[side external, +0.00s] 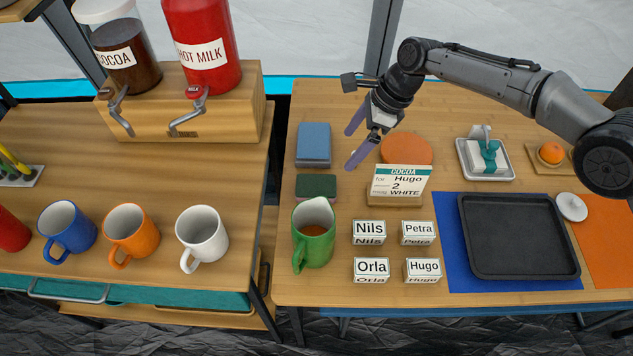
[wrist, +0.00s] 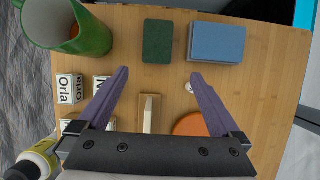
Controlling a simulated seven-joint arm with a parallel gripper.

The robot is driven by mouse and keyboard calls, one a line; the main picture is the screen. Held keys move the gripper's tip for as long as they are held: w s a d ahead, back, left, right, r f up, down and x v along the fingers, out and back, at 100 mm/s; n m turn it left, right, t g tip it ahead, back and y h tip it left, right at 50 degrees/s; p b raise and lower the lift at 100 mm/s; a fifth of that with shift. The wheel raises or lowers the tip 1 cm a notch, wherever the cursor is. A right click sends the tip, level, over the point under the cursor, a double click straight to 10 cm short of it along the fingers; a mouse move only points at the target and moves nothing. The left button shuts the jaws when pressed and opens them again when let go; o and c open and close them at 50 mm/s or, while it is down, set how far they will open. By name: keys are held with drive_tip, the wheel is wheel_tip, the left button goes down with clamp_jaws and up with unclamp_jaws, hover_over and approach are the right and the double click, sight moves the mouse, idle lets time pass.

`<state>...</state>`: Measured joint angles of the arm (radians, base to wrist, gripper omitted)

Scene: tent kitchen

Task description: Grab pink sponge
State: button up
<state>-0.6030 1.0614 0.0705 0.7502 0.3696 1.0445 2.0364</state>
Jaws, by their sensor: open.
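No sponge with a plainly pink top shows. A small block with a dark green top (side external: 316,184) lies on the right table, with a thin paler, perhaps pinkish, layer along its front edge. It also shows in the wrist view (wrist: 158,41), beyond my fingertips. A blue block or folded cloth (side external: 314,144) lies behind it, and beside it in the wrist view (wrist: 215,42). My gripper (side external: 349,148) has its two purple fingers apart and empty, above the table to the right of both blocks. In the wrist view my gripper (wrist: 160,74) has bare table between its fingertips.
A green mug (side external: 314,232) stands in front of the green-topped block. A cocoa card on a wooden stand (side external: 397,186), an orange disc (side external: 407,148) and several name blocks (side external: 369,233) are to the right.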

approach(320, 185)
drive_tip(key=shift+x, duration=4.4)
drive_tip(key=c, duration=1.2)
drive_tip(key=shift+o, duration=0.2)
drive_tip(key=shift+r, duration=0.1)
